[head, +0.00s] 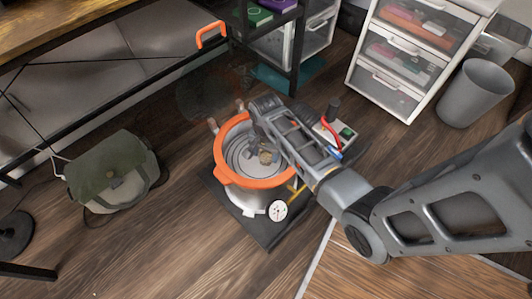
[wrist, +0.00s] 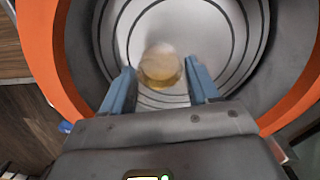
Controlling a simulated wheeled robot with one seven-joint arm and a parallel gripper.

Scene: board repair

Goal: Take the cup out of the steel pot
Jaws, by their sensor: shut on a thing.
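The steel pot (head: 238,183) stands on a dark mat on the floor, with a wide orange rim and ring lines inside. Its orange rim (wrist: 45,50) also frames the wrist view. The cup is small and yellow-brown; in the wrist view the cup (wrist: 160,68) shows between the blue-grey fingers, somewhat blurred. In the head view the cup (head: 266,158) is inside the pot's opening, partly hidden by my gripper (head: 262,150). My gripper (wrist: 162,88) reaches into the pot from above and is shut on the cup. I cannot tell whether the cup touches the pot's bottom.
A round gauge (head: 278,211) sits on the pot's front. A small device with a green button (head: 345,132) stands close on the right. A green bag (head: 113,172) lies left; a drawer unit (head: 405,55) and grey bin (head: 475,92) stand back right. Wooden floor is clear in front.

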